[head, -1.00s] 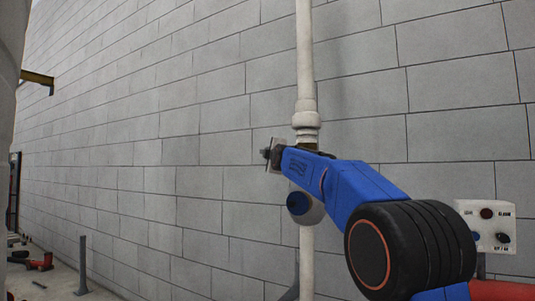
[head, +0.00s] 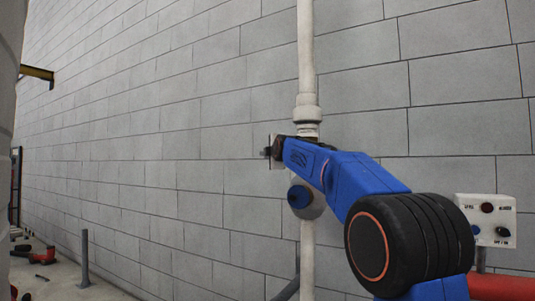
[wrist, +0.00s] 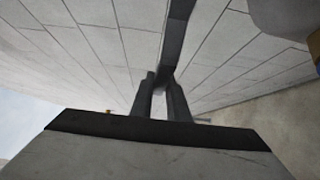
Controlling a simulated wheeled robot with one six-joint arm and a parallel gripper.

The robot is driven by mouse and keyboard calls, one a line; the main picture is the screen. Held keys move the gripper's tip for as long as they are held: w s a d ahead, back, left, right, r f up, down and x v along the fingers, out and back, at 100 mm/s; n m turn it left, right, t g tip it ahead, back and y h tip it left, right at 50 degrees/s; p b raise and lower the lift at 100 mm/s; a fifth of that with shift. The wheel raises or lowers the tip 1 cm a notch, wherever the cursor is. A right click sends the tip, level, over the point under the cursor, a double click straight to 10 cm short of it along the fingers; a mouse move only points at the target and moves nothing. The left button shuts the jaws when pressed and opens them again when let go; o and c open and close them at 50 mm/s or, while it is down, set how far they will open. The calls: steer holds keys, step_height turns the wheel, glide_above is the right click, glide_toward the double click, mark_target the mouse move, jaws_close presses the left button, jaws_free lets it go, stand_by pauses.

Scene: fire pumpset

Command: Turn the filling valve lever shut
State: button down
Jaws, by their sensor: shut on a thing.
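A white vertical pipe (head: 306,60) with a thick collar and a metal valve section just below it stands before the wall. My gripper (head: 277,149) is at valve height, reaching from the right across the pipe. In the wrist view my gripper's two dark fingers (wrist: 161,82) are closed on the end of a dark flat bar, the filling valve lever (wrist: 177,38), which runs up out of the picture. In the head view my arm hides most of the valve, and I cannot tell the lever's angle to the pipe there.
A grey block wall (head: 150,150) stands close behind the pipe. A white control box (head: 487,221) with knobs and a red pipe (head: 505,288) are at the right. A grey post (head: 84,258) and red items (head: 42,257) are on the floor at the left.

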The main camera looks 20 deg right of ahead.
steer(key=shift+a, duration=0.1)
steer(key=c, duration=1.7)
jaws_free()
steer(key=shift+s, duration=0.1)
steer(key=s, duration=0.5)
steer(key=s+a, duration=0.1)
steer(key=s, duration=0.5)
steer(key=s+a, duration=0.1)
steer(key=s, duration=0.5)
steer(key=shift+a+r, duration=0.1)
steer(key=shift+a, duration=0.05)
steer(key=shift+s, duration=0.1)
steer(key=s+a+f+m+g, duration=0.3)
steer(key=s+f+m+g, duration=0.1)
steer(key=s+f, duration=1)
steer(key=s+a+f+m+g+y, duration=0.1)
steer(key=s+a+f+m+g, duration=0.2)
steer(key=s+f+m, duration=0.4)
steer(key=s+a+f+m+g+y, duration=0.1)
steer(key=s+a+f+m+g, duration=0.2)
steer(key=s+f, duration=1.9)
step_height(320, 180, down, 12)
steer(key=shift+m+g, duration=1.4)
